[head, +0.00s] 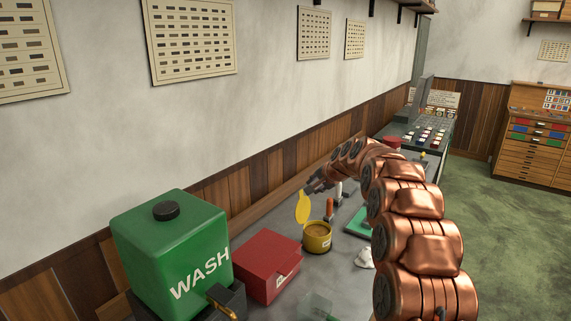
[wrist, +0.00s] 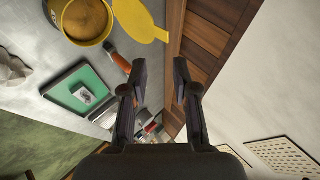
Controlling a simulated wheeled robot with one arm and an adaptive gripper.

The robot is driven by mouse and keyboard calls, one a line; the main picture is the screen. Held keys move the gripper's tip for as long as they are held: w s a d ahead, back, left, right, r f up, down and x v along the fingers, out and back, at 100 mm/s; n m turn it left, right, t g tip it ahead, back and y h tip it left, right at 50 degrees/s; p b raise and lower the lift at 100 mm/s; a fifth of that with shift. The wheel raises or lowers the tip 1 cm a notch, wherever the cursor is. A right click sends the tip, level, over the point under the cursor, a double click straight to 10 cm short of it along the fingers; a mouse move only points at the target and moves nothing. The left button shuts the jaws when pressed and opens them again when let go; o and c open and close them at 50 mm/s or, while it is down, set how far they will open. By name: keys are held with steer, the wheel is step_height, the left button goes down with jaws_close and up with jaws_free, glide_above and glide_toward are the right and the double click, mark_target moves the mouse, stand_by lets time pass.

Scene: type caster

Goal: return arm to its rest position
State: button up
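My copper-coloured arm rises at the right of the head view and bends over the bench toward the wall. My gripper (head: 318,184) hangs above the bench near the wood panelling. In the wrist view its two dark fingers (wrist: 160,78) are apart with nothing between them, so it is open and empty. Below and beside it, in the head view, stands a round yellow tin (head: 317,241) with brown contents. Its yellow lid (head: 303,207) stands up at the tin's rim. The tin also shows at the top left of the wrist view (wrist: 84,42).
A green WASH tank (head: 175,250) and a red box (head: 267,262) stand left of the tin. An orange-handled tool (head: 329,207), a green tray (head: 357,224) and a white crumpled cloth (head: 364,257) lie near my arm. A keyed console (head: 425,130) stands at the far end.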

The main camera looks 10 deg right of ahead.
steer(key=s+a+r+n+g, duration=0.1)
steer(key=s+a+n+g, duration=0.15)
steer(key=s, duration=0.45)
steer(key=s+a+r+n+g, duration=0.1)
steer(key=s+a, duration=0.2)
steer(key=s, duration=0.5)
steer(key=s+d+f+n+g+h, duration=0.1)
steer(key=s+f+n+g, duration=0.1)
steer(key=s, duration=1.5)
steer(key=s+d+f+n+g+h, duration=0.1)
steer(key=s+f+n+g, duration=0.1)
steer(key=s, duration=1.5)
steer(key=s+d+f+n+g+h+b, duration=0.1)
steer(key=s+f+n+g, duration=0.1)
steer(key=s, duration=1.4)
steer(key=shift+s+d+f+g, duration=0.2)
steer(key=shift+s+f+g, duration=0.2)
steer(key=shift+f+g, duration=0.25)
